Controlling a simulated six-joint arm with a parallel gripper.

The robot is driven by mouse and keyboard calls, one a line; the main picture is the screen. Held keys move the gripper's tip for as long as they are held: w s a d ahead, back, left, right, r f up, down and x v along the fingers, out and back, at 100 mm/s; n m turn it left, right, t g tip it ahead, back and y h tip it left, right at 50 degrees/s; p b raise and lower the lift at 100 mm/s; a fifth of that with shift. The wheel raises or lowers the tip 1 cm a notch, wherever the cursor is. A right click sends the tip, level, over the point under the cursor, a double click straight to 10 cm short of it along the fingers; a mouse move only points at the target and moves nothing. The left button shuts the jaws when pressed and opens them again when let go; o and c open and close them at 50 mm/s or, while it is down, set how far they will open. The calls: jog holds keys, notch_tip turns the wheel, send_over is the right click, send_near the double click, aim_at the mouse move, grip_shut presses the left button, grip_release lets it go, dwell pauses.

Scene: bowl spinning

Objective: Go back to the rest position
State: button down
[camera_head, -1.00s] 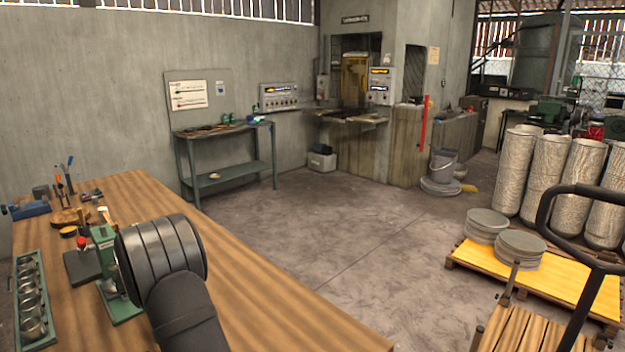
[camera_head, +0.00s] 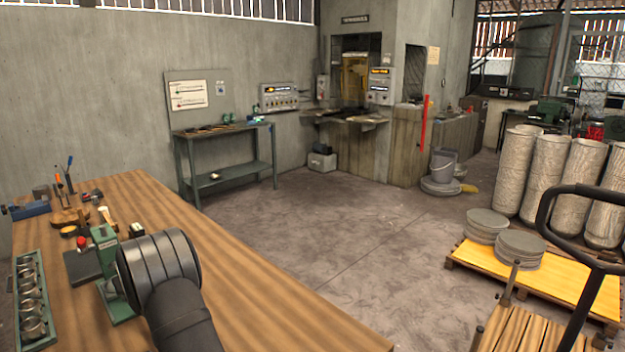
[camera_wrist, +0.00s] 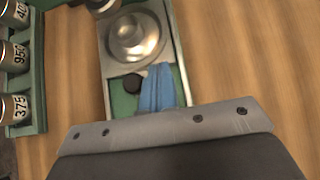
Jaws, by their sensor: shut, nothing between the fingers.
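My gripper (camera_wrist: 157,88) shows in the wrist view as two blue fingers lying together, with nothing seen between them. The grey bolted wrist plate covers their base. In that view they point at the green-bedded fixture (camera_wrist: 120,105), just below a shiny round metal piece (camera_wrist: 135,35); I cannot tell the height between them. In the head view my dark arm end hides the gripper. The green upright fixture (camera_head: 104,250) stands on the wooden bench (camera_head: 240,305), just left of my arm.
A green rack (camera_head: 20,262) of metal cups lies along the bench's left edge; numbered cups (camera_wrist: 15,107) show in the wrist view. Hand tools and a blue vise (camera_head: 30,209) stand at the far left. The bench right of my arm is clear.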

jog(key=s+d, duration=0.7)
jog(key=shift+f, duration=0.15)
jog(key=s+d+r+n, duration=0.3)
jog(key=s+d+r, duration=0.1)
jog(key=r, duration=0.4)
jog(key=shift+s+r+g, duration=0.2)
jog(key=shift+s+g, duration=0.1)
jog(key=shift+s, duration=0.45)
jog(key=shift+f, duration=0.1)
jog(key=w+a+f+m, duration=0.1)
jog(key=f, duration=0.1)
jog(key=w+a+f+m, duration=0.1)
jog(key=w+f, duration=0.1)
jog(key=f, duration=0.1)
jog(key=w+a+f+m, duration=0.1)
jog(key=w+a+f, duration=0.1)
jog(key=f, duration=0.1)
jog(key=shift+w+f, duration=0.25)
jog(key=shift+w+a+r, duration=0.1)
jog(key=shift+w+a, duration=0.15)
